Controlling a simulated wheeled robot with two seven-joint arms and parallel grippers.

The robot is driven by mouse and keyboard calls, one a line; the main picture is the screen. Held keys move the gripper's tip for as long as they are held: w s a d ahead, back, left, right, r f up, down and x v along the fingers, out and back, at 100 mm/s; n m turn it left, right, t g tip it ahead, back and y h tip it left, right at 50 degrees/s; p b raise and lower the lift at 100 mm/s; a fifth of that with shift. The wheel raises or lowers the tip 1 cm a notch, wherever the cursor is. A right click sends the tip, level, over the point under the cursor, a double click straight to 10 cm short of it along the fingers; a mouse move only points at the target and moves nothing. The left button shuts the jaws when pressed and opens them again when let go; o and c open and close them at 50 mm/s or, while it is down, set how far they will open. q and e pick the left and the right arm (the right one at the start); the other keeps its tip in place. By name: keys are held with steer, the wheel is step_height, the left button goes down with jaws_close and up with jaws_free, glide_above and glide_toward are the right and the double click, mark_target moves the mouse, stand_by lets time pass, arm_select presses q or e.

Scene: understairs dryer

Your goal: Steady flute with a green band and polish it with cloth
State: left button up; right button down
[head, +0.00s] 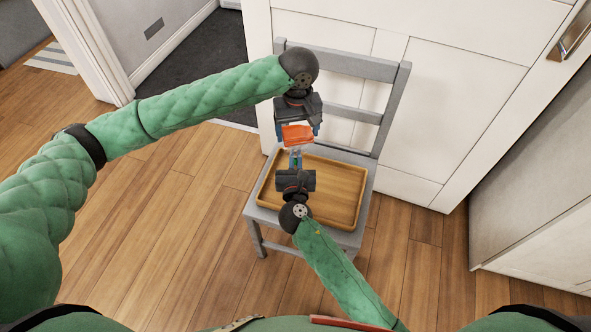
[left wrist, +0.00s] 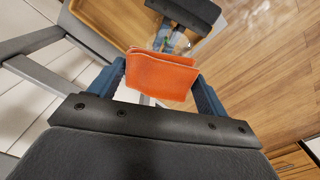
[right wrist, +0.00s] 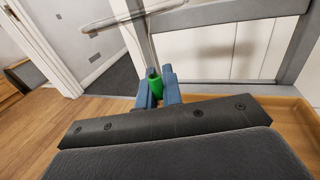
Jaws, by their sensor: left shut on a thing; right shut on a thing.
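My left gripper (head: 297,134) is shut on a folded orange cloth (head: 298,136). The cloth also fills the space between the fingers in the left wrist view (left wrist: 160,76). My right gripper (head: 295,160) is shut on a clear glass flute at its green band (right wrist: 155,86), above the tray.
A wooden tray (head: 333,202) lies on the seat of a grey chair (head: 263,216), below my grippers. The chair's backrest (head: 346,63) stands behind, near a white panelled door (head: 440,110). Wooden floor (head: 185,230) is clear to the left.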

mark_target(293, 140)
arm_select(q)
steer(key=shift+f, duration=1)
stand_by(0.5)
